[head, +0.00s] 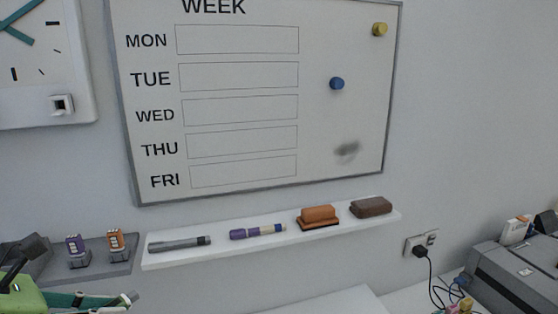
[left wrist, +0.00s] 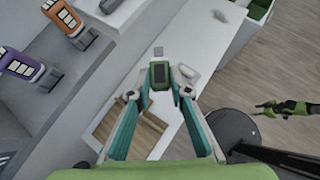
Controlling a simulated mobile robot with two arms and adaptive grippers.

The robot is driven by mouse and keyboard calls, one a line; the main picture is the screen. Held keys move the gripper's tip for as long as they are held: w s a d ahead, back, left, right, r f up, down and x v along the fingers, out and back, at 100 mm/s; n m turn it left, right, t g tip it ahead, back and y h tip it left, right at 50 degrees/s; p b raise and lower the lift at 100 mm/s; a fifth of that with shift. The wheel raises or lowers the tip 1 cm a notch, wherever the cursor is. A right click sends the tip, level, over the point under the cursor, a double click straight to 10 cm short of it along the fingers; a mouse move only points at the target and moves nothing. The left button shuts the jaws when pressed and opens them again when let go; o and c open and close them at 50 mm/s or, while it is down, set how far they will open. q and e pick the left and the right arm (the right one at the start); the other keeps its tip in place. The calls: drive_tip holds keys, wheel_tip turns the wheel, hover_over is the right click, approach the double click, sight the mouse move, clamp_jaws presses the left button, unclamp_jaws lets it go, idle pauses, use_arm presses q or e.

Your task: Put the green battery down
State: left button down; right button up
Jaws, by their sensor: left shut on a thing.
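My left gripper (left wrist: 160,92) is shut on the green battery (left wrist: 159,74), which sits between its teal fingertips in the left wrist view. In the head view my left gripper (head: 108,301) is low at the left edge, partly out of frame, and the battery is hard to make out. A purple battery (head: 76,250) and an orange battery (head: 116,243) stand upright in a grey dock (head: 98,264) on the left. Both also show at the upper left of the wrist view. A green and black part, apparently my right gripper (left wrist: 285,107), lies at the far right; its jaws are unclear.
A white ledge (head: 274,242) beside the dock holds a grey marker (head: 180,243), a purple marker (head: 257,232) and two erasers. A whiteboard (head: 240,100) hangs above. A printer (head: 515,275) is at right. A brown slatted object (left wrist: 135,133) lies below my left gripper.

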use_arm(q)
drive_tip(key=s+d+f+m+g+h, duration=0.2)
drive_tip(key=d+f+m, duration=0.1)
drive_tip(key=d+f, duration=0.7)
drive_tip(key=shift+s+d+m+b, duration=0.25)
drive_tip(key=shift+s+m+b, duration=0.15)
drive_tip(key=shift+a+f, duration=0.1)
